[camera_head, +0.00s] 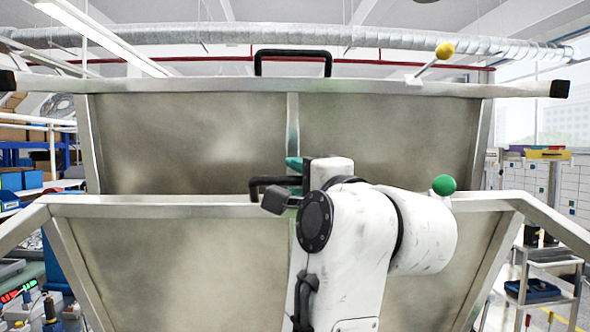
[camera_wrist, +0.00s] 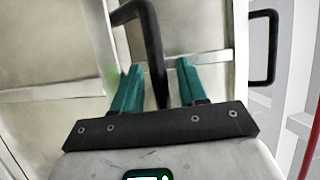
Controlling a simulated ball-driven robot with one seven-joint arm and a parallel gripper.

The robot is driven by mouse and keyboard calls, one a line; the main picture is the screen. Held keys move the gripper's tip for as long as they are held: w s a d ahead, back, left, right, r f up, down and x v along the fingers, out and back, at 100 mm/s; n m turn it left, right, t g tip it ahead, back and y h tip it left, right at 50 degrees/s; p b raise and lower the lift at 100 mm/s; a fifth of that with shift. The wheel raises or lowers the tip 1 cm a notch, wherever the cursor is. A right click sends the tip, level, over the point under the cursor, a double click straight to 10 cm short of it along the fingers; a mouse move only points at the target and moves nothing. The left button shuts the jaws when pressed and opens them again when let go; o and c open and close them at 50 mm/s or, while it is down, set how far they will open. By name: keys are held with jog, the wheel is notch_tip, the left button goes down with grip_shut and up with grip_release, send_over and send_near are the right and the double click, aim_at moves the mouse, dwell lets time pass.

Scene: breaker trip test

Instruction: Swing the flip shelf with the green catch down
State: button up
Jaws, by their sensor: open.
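The flip shelf with the green catch (camera_head: 160,265) is the nearer, lower metal-framed panel in the head view, tilted up. Its green ball catch (camera_head: 443,185) shows at the right, partly behind my arm. Its black handle (camera_head: 262,183) stands at the top edge, partly hidden by my gripper (camera_head: 294,166). In the wrist view the black bar of the handle (camera_wrist: 143,20) runs between the two teal fingers of my gripper (camera_wrist: 158,64). The fingers are apart, with a gap on both sides of the bar, so they are open around it, not clamped.
A second panel with a yellow ball catch (camera_head: 444,50) and its own black handle (camera_head: 292,56) stands behind and higher. A cart (camera_head: 540,290) is at the right. Shelves with blue bins (camera_head: 22,180) are at the left. My arm covers the near panel's middle.

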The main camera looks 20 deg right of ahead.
jog(key=shift+w, duration=0.7)
jog(key=shift+c, duration=0.3)
grip_shut()
